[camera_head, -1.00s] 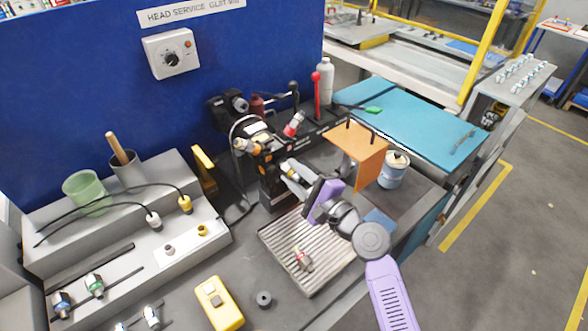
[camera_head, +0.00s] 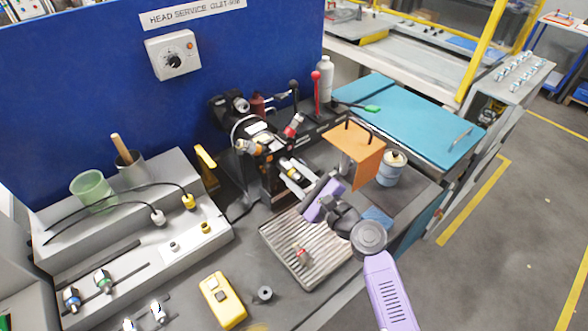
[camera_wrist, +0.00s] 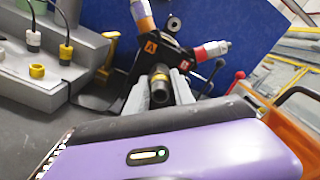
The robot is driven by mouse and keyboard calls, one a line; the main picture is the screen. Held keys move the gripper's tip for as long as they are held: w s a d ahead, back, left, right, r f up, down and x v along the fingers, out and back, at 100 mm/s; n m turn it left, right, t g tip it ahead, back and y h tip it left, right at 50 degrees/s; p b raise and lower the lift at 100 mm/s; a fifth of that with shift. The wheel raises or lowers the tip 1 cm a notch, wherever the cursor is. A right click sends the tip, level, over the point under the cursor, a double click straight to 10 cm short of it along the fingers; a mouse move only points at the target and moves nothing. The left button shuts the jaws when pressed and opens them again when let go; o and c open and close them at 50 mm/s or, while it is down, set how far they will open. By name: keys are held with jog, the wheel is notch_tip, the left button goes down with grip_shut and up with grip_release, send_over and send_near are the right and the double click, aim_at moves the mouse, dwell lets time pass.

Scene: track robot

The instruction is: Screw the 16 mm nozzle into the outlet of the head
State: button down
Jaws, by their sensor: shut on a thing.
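The black head (camera_head: 268,158) stands on the bench at the back; it also shows in the wrist view (camera_wrist: 178,57), with lettered orange plates and coloured fittings on its arms. My gripper (camera_head: 292,172) is in front of the head's lower side. In the wrist view my gripper's grey fingers (camera_wrist: 158,80) are shut on a dark nozzle with a yellow band (camera_wrist: 158,86). The nozzle's dark open end faces the camera and its other end points at the head. The outlet is hidden behind the nozzle, so I cannot tell whether threads are engaged.
An orange panel (camera_head: 357,155) stands close on the right, beside a blue-grey can (camera_head: 391,170). A yellow meter (camera_head: 222,301) and dark ring (camera_head: 265,294) lie in front. Several fittings are at left.

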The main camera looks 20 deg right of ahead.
jog(key=m, duration=0.3)
jog(key=shift+m, duration=0.4)
jog(key=m, duration=0.4)
jog(key=c, duration=0.9)
grip_release()
jog(key=shift+c, duration=0.2)
jog(key=shift+c, duration=1.2)
